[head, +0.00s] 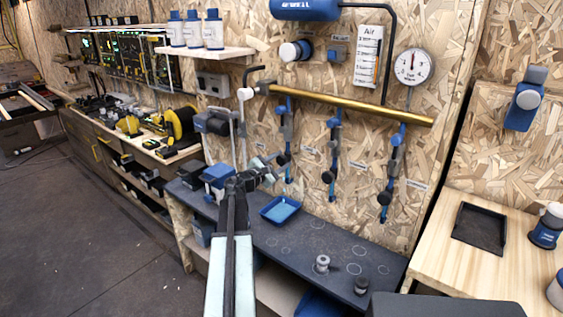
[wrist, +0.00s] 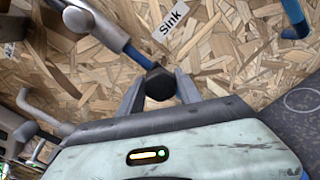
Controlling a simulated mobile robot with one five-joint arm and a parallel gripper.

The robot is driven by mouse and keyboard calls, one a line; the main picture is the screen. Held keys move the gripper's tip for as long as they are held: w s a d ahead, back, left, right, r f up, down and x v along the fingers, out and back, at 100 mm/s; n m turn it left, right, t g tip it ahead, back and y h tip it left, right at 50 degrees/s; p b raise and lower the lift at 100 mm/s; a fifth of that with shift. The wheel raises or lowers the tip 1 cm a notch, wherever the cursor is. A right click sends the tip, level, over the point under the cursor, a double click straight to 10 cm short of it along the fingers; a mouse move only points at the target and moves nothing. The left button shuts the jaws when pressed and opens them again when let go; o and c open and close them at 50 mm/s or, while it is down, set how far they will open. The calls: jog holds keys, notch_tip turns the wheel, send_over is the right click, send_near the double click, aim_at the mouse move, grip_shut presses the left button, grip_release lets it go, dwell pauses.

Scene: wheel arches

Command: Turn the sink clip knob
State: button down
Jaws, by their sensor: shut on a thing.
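The sink clip knob (wrist: 160,84) is a black faceted knob on a blue clip stem (wrist: 140,57), beside a white label reading "Sink" (wrist: 172,18). In the head view the knob (head: 283,159) is on the leftmost blue clip (head: 288,135), hanging below the brass pipe (head: 345,106). My gripper (wrist: 159,90) has one grey finger on each side of the knob and is shut on it. In the head view my gripper (head: 272,170) reaches in from the lower left. The fingers' contact with the knob is partly hidden there.
Two similar clips, the middle one (head: 333,150) and the right one (head: 392,175), hang to the right. A blue tray (head: 280,209) lies on the dark shelf (head: 300,250) below. A blue-lidded box (head: 217,176) stands close left of my arm.

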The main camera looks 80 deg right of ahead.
jog(key=shift+s+a+f+m, duration=0.1)
jog(key=shift+m, duration=0.4)
jog(key=c, duration=0.8)
grip_release()
jog(key=v, duration=0.7)
jog(key=shift+w+a, duration=0.25)
jog(key=shift+a, duration=0.1)
